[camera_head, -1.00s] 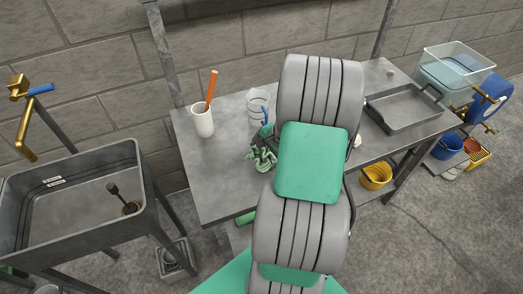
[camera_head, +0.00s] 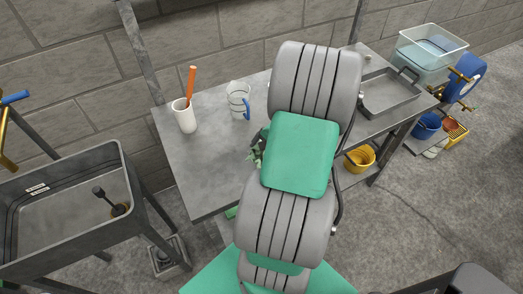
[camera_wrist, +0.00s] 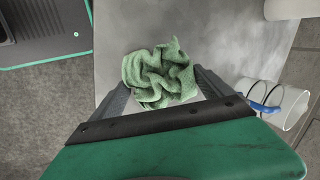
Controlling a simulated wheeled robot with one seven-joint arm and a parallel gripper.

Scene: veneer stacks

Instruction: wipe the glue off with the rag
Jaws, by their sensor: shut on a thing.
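The rag is a crumpled green cloth (camera_wrist: 160,75), held between the two fingers of my gripper (camera_wrist: 163,88) in the wrist view. My gripper is shut on the rag. My arm hides most of the gripper and the middle of the table in the head view. I cannot make out any glue in either view. I cannot tell whether the rag touches the tabletop.
A white cup (camera_head: 185,118) with an orange stick and a clear mug (camera_head: 238,98) with a blue handle stand at the table's back left. A grey tray (camera_head: 388,95) lies on the right. A sink (camera_head: 60,205) stands at left. The table's front left is clear.

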